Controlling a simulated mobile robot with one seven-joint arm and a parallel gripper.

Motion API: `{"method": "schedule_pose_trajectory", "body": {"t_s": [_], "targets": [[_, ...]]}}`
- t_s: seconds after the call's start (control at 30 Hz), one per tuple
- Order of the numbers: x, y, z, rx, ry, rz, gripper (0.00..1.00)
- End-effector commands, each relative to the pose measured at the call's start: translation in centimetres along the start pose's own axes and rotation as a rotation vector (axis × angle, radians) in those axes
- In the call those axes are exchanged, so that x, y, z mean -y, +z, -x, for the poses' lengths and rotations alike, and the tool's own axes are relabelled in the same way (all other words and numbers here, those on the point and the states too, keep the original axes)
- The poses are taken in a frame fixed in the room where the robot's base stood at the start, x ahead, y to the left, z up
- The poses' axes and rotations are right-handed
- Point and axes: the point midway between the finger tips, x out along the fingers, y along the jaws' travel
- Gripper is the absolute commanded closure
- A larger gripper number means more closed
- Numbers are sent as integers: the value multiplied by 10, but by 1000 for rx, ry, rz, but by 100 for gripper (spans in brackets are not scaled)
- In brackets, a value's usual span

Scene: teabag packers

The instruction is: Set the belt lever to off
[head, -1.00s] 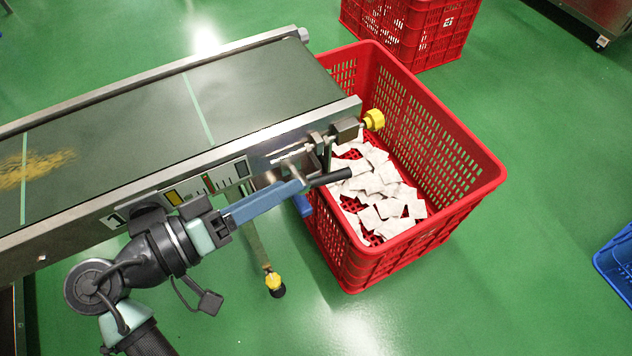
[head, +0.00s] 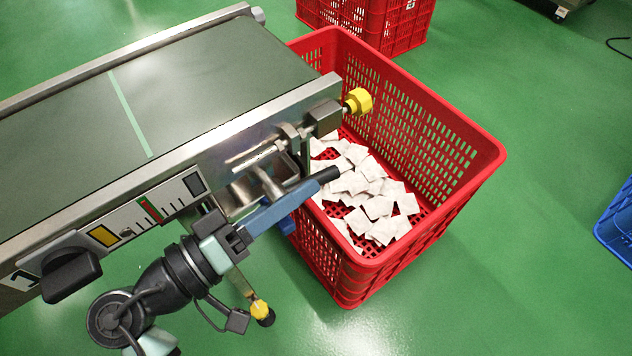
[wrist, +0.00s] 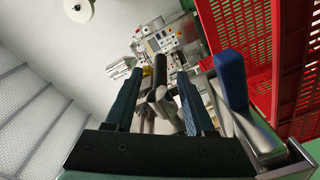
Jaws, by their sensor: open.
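The belt lever, a metal shaft with a black grip (head: 329,175), sticks out from the side of the conveyor near its end. The grip points to the right, towards the red crate. My gripper (head: 314,184) is at the lever, its blue fingers lying along the grip. The head view hides part of the lever behind the fingers.
The conveyor (head: 190,90) fills the left. Its side carries a marked panel (head: 150,212) and a black knob (head: 70,275). A red crate (head: 425,125) with white teabags (head: 365,185) stands close to the lever. A yellow knob (head: 358,101) is above.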

Motion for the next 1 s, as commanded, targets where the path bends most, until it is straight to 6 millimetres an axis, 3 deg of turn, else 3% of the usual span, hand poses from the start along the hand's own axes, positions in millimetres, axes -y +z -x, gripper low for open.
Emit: {"method": "schedule_pose_trajectory", "body": {"t_s": [0.1,0.27,0.63,0.93,1.0], "targets": [[2,2,-21,2,2,-3,45],[1,1,-37,0,1,-1,45],[0,-1,-42,-1,-1,-1,45],[0,-1,-41,-1,-1,-1,100],[0,-1,-41,-1,-1,-1,100]]}}
